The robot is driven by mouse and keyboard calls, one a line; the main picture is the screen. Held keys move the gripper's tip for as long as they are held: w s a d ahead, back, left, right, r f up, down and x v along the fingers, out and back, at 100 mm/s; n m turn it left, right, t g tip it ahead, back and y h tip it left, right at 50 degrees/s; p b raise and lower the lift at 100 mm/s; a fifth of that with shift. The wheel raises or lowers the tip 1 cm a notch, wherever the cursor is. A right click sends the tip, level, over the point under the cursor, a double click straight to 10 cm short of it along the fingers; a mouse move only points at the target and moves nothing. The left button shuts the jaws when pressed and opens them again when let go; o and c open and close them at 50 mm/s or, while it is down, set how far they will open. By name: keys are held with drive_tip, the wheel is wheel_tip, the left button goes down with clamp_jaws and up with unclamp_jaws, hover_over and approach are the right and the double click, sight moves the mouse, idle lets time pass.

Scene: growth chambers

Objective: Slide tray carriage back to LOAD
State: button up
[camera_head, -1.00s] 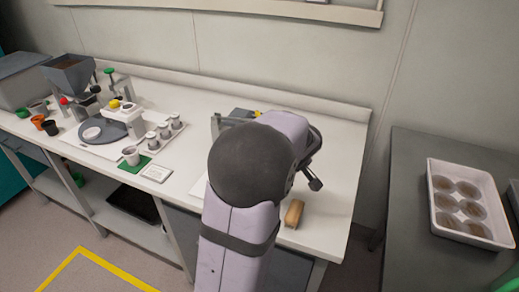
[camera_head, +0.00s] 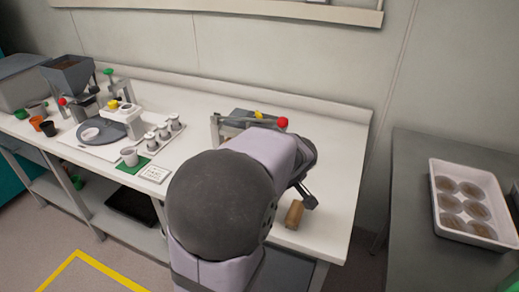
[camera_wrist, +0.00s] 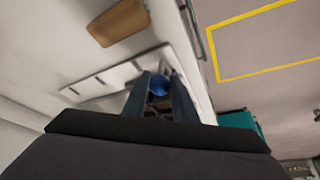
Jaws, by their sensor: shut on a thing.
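In the wrist view my gripper (camera_wrist: 158,92) is shut on a round blue knob (camera_wrist: 158,84) between its two dark fingers. A pale flat piece with dark slots (camera_wrist: 115,78), perhaps part of the tray carriage, lies beside the knob; I cannot tell how they join. Behind the arm stands a grey frame (camera_head: 215,130) with a dark grey top, a red knob (camera_head: 282,123) and a small yellow part (camera_head: 259,115). No LOAD mark is readable.
A tan block (camera_head: 294,214) lies on the bench close to my arm; it also shows in the wrist view (camera_wrist: 118,22). Left are a white label card (camera_head: 155,174), a cup on a green mat (camera_head: 130,156) and several small jars. A white tray (camera_head: 436,204) stands on the right table.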

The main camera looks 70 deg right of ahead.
drive_tip(key=o, duration=0.7)
drive_tip(key=shift+d, duration=0.15)
drive_tip(key=shift+o, duration=0.2)
drive_tip(key=shift+r, duration=0.1)
drive_tip(key=shift+r+p, duration=2.85)
drive_tip(key=shift+r, duration=1.1)
